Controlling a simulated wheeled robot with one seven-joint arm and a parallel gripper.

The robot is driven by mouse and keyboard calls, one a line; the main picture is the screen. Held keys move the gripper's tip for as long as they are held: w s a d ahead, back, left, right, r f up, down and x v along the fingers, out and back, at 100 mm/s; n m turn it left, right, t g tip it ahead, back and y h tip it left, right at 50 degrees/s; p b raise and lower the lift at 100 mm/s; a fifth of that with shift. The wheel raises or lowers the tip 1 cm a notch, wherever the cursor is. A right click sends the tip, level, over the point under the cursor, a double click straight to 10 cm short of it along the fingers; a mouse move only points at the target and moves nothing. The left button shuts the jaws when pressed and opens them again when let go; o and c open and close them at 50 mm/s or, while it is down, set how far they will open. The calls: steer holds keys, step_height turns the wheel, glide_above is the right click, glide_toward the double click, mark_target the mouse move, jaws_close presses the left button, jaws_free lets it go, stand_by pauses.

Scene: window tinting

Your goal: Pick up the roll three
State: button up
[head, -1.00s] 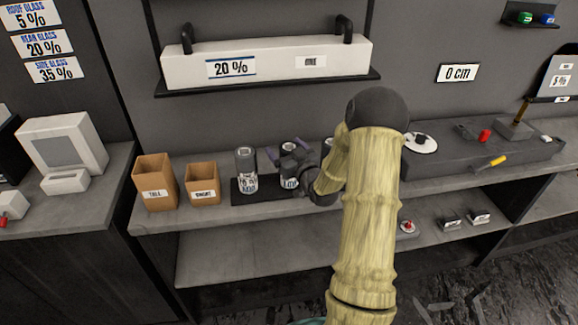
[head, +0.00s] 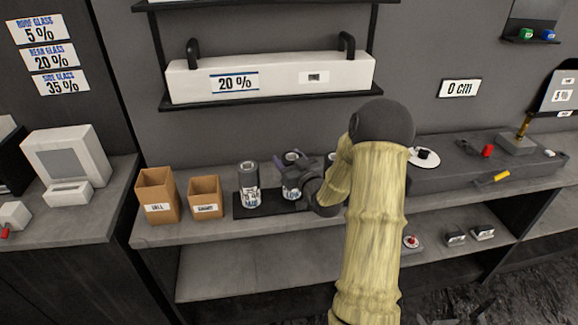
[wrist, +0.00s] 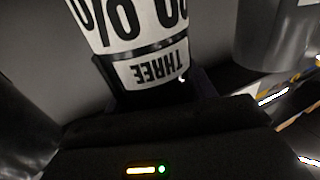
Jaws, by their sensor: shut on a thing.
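Roll three (wrist: 150,65) fills the top of the wrist view, its white label reading THREE upside down below large print with a % sign. In the head view it appears to be the grey roll (head: 291,190) at my gripper, partly covered by the hand. My gripper (head: 288,168) is shut on this roll, at the dark mat on the bench. I cannot tell whether the roll is clear of the mat. A similar grey roll (head: 249,185) stands upright just to the left. Another roll to the right is mostly hidden behind my arm.
Two open brown boxes, marked TALL (head: 158,194) and apparently SHORT (head: 205,197), stand left of the rolls. A long white box (head: 285,78) marked 20 % sits on a wall shelf above. A lower shelf (head: 270,270) is mostly bare on the left.

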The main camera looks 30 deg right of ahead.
step_height(320, 180, up, 9)
steer(key=shift+f, duration=0.2)
steer(key=shift+w+f, duration=0.1)
stand_by(0.5)
